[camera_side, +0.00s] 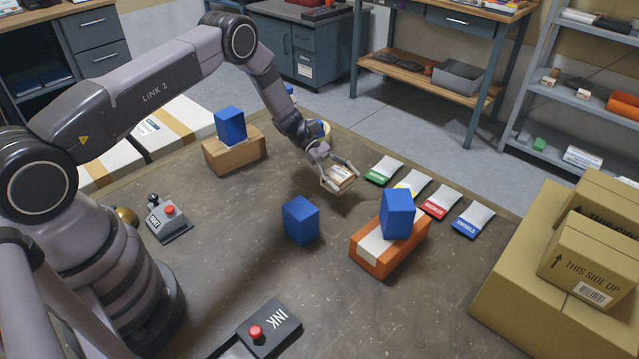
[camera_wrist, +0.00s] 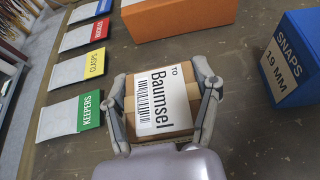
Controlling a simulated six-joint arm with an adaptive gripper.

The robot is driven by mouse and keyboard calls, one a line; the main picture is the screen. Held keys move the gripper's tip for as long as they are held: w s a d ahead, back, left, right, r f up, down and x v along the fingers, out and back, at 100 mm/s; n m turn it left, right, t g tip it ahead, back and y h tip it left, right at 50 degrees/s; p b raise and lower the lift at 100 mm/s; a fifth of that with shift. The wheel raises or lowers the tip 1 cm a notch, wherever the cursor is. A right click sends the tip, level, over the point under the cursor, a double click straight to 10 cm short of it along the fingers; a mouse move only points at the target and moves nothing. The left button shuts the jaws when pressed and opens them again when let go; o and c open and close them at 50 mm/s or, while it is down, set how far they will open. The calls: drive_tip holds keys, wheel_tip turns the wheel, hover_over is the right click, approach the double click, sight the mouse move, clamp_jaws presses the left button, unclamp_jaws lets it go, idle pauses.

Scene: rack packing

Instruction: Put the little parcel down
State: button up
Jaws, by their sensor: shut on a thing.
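The little parcel is a small brown box with a white address label reading "Baumsel". My gripper (camera_side: 339,178) is shut on the parcel (camera_side: 341,179), with a finger on each side of it. The parcel also shows in the wrist view (camera_wrist: 160,101), label facing the camera, between the fingers of my gripper (camera_wrist: 163,88). In the side view the gripper and parcel appear above the table (camera_side: 250,270), left of the row of pouches. Whether the parcel's underside touches the table cannot be told.
A blue box (camera_side: 300,220) stands on the table nearby. An orange box (camera_side: 372,257) carries another blue box (camera_side: 397,213). Pouches with green (camera_side: 375,177), yellow, red and blue ends lie behind. A wooden block (camera_side: 233,155) bears a blue box. Large cartons (camera_side: 560,285) stand at right.

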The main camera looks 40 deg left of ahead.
sight(344, 190)
drive_tip(key=shift+w+f, duration=0.2)
drive_tip(key=shift+f, duration=1.5)
drive_tip(key=shift+f, duration=0.1)
drive_tip(key=o, duration=1.2)
